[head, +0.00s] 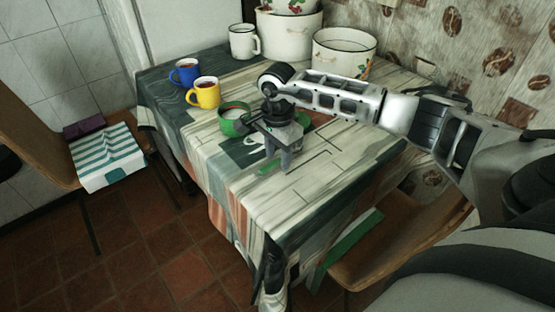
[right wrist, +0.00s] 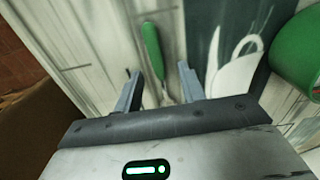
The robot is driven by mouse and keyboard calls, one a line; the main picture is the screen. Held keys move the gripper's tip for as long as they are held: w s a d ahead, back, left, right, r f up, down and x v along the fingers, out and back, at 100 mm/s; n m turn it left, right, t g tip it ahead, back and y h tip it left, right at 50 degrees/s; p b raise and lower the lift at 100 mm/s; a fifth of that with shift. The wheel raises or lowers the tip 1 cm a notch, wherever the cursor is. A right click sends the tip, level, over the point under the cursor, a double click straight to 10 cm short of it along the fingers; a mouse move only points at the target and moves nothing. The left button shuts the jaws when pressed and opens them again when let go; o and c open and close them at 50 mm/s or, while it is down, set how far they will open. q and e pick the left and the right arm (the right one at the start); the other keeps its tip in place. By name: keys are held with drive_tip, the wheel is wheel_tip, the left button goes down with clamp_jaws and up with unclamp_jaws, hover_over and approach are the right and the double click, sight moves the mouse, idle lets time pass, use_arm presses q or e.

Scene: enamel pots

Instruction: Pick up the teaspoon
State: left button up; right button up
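The teaspoon (right wrist: 152,48) has a green handle and lies on the tablecloth in the right wrist view. Its thin metal part runs down between my right fingers. In the head view its green handle (head: 266,168) shows just left of the fingertips. My right gripper (head: 286,163) points down over the table. In the right wrist view the two fingers of this gripper (right wrist: 159,74) are apart, one on each side of the spoon, with nothing clamped. Whether the fingertips touch the cloth is unclear. My left gripper is out of view.
A green mug (head: 234,121) stands close beside my right gripper. A yellow mug (head: 205,93), a blue mug (head: 186,72) and a white mug (head: 242,42) stand farther back. Enamel pots (head: 344,53) stand near the wall. The table's front (head: 262,207) is clear.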

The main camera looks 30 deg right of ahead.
clamp_jaws()
idle(0.3)
